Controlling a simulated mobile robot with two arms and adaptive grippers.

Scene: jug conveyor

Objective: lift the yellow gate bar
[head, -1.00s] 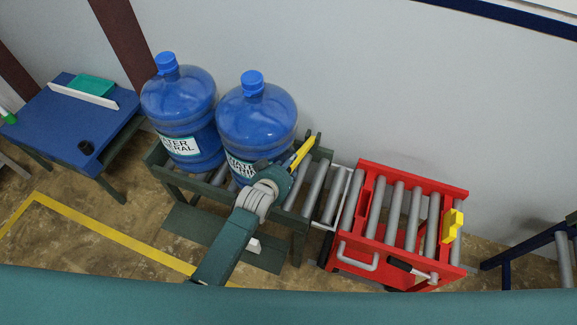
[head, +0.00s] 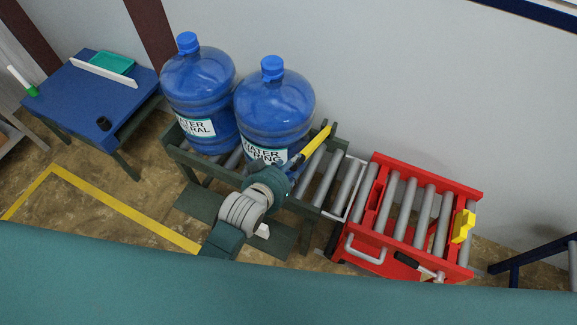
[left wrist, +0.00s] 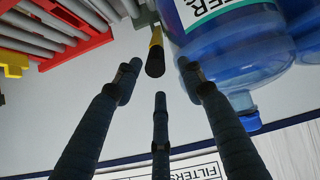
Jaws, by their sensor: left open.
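The yellow gate bar (head: 319,142) with a black end stands at the jug conveyor, beside the right-hand blue jug (head: 275,105). In the left wrist view its black tip (left wrist: 155,62) points at the camera and lies between my two outer fingertips, with gaps visible at both sides. My left gripper (head: 294,165) is open at the bar's near end; it also shows in the left wrist view (left wrist: 158,75). Contact with the bar cannot be seen. The gripper hides part of the conveyor. My right gripper is not in view.
A second blue jug (head: 198,95) stands left on the green roller conveyor (head: 180,150). A red roller cart (head: 365,255) with a yellow piece (head: 462,226) adjoins its right end. A blue table (head: 85,100) stands left. A wall runs close behind.

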